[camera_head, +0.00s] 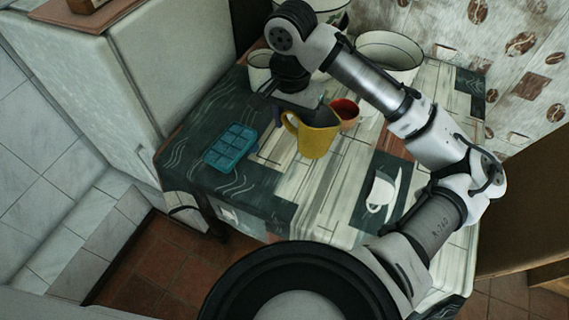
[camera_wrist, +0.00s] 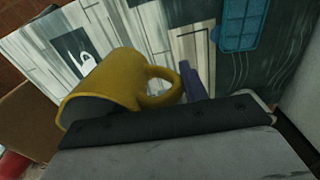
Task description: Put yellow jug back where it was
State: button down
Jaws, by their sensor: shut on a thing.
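The yellow jug (camera_head: 317,138) is over the middle of the table, its handle toward the left in the head view. My gripper (camera_head: 280,118) is at the handle side and is shut on the jug. In the wrist view the yellow jug (camera_wrist: 112,82) lies across the picture, with its dark opening at lower left and its handle beside a purple finger of my gripper (camera_wrist: 186,84). The other finger is hidden. I cannot tell whether the jug's base touches the table.
A reddish-orange cup (camera_head: 347,111) stands just behind the jug. A blue ice tray (camera_head: 231,147) lies to the left. White dark-rimmed pots (camera_head: 392,54) stand at the back near the wall. The table (camera_head: 315,205) is clear in front of the jug; its cup shape is printed.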

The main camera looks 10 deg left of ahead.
jog(key=shift+a+f+b, duration=0.15)
jog(key=shift+f, duration=2.35)
jog(key=shift+a+f+b, duration=0.15)
jog(key=shift+f, duration=2.3)
jog(key=shift+a+f+b, duration=0.15)
jog(key=shift+f, duration=2.35)
jog(key=shift+f, duration=0.15)
jog(key=c, duration=0.8)
grip_release()
jog(key=shift+o, duration=0.2)
notch_tip(320, 180, up, 12)
jog(key=shift+a+r, duration=0.2)
